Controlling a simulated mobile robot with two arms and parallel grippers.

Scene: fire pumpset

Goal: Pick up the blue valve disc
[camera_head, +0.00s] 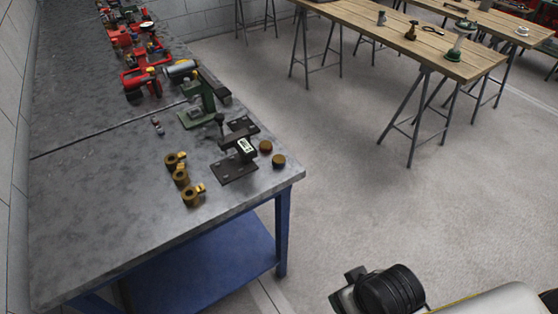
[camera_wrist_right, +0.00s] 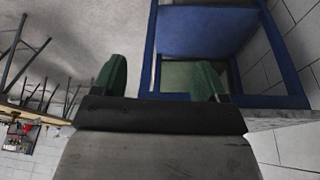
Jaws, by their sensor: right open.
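I cannot make out a blue valve disc in either view. In the head view, two small brown round pieces (camera_head: 278,161) lie near the bench's front right corner, next to a black clamp-like fixture (camera_head: 238,160). My right arm shows at the lower right of the head view, over the floor and away from the bench. In the right wrist view, my right gripper (camera_wrist_right: 161,82) has its two green fingers wide apart with nothing between them. My left gripper is in neither view.
The grey bench (camera_head: 95,215) has a blue frame and lower shelf (camera_head: 205,268). Several brass fittings (camera_head: 181,177), a green stand (camera_head: 199,108) and red tools (camera_head: 140,75) are on it. Its near left top is clear. A wooden trestle table (camera_head: 385,38) stands beyond open floor.

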